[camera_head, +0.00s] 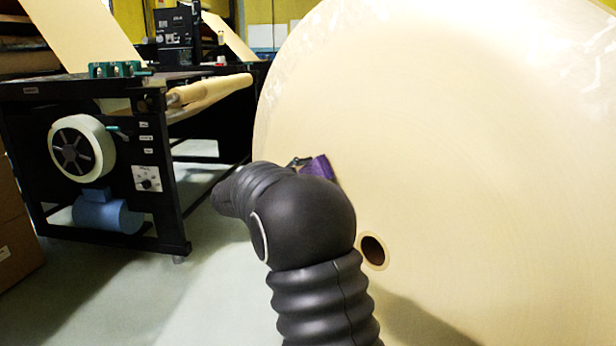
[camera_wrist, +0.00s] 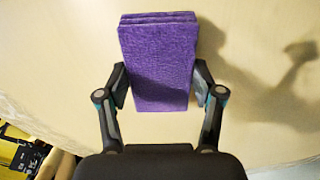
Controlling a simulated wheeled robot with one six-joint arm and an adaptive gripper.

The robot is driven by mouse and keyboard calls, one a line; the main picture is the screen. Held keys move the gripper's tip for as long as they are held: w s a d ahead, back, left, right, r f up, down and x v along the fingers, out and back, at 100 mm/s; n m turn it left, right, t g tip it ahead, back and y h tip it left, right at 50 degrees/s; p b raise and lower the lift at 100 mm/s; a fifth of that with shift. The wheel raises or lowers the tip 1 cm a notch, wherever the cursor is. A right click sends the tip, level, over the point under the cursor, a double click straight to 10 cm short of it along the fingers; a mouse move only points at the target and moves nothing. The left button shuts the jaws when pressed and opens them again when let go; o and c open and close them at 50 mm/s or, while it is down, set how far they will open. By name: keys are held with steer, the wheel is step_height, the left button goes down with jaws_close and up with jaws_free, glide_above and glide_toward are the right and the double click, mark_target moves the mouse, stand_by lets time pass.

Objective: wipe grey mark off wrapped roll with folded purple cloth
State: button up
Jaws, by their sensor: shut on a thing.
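The folded purple cloth (camera_wrist: 158,65) is held between the two fingers of my gripper (camera_wrist: 160,88), in the middle of the wrist view. Its layered far edge faces the pale tan wrapped roll (camera_wrist: 60,60); I cannot tell whether it touches. In the head view the large roll (camera_head: 470,150) fills the right side, with a dark round core hole (camera_head: 373,251). A part of the cloth (camera_head: 318,168) shows there beyond my arm, close to the roll's face. My arm hides most of the gripper. No grey mark is visible in either view; cloth or arm may cover it.
A black machine frame (camera_head: 165,200) with a white-rimmed wheel (camera_head: 82,147) and a blue motor (camera_head: 107,213) stands at left. A cardboard box (camera_head: 15,235) is at the left edge. The pale floor (camera_head: 190,285) between machine and roll is clear.

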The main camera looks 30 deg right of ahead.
steer(key=shift+w+d, duration=0.15)
steer(key=shift+d, duration=0.45)
steer(key=shift+s+d+b, duration=0.2)
steer(key=shift+s+b, duration=0.35)
steer(key=shift+s, duration=0.45)
steer(key=shift+s+d+b, duration=0.15)
steer(key=shift+s+b, duration=0.35)
steer(key=shift+s, duration=0.5)
steer(key=shift+d, duration=0.1)
steer(key=shift+w+a+r+p, duration=0.15)
steer(key=shift+w+p, duration=0.3)
steer(key=shift+w, duration=0.45)
steer(key=shift+w+a+f+p, duration=0.15)
steer(key=shift+w+p, duration=0.3)
steer(key=shift+w, duration=0.65)
steer(key=shift+c, duration=1.1)
